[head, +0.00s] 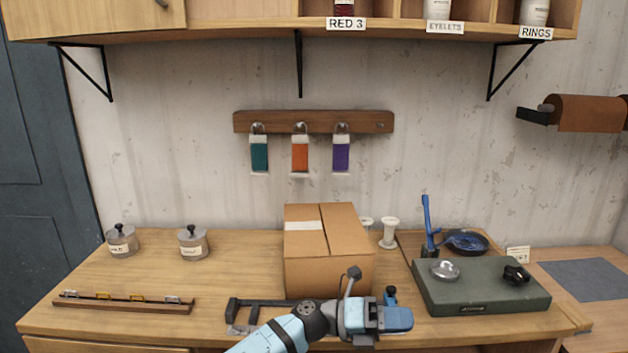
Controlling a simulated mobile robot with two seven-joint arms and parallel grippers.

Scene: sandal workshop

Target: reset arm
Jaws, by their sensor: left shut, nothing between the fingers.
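My left arm comes in from the bottom, left of the middle, in light blue with a dark round joint. Its left gripper (384,317) appears in front of the cardboard box (328,270), low over the front of the workbench (205,335). It is shut and holds nothing. The arm and gripper hide part of the bench front and the box's lower edge. My right gripper is not in the view.
A black bar-like tool (262,302) lies left of the gripper. A green base (480,295) with a metal dome and black knob stands at right. A wooden strip (125,305) and two lidded jars (122,242) (193,243) are at left. Between them, the bench is clear.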

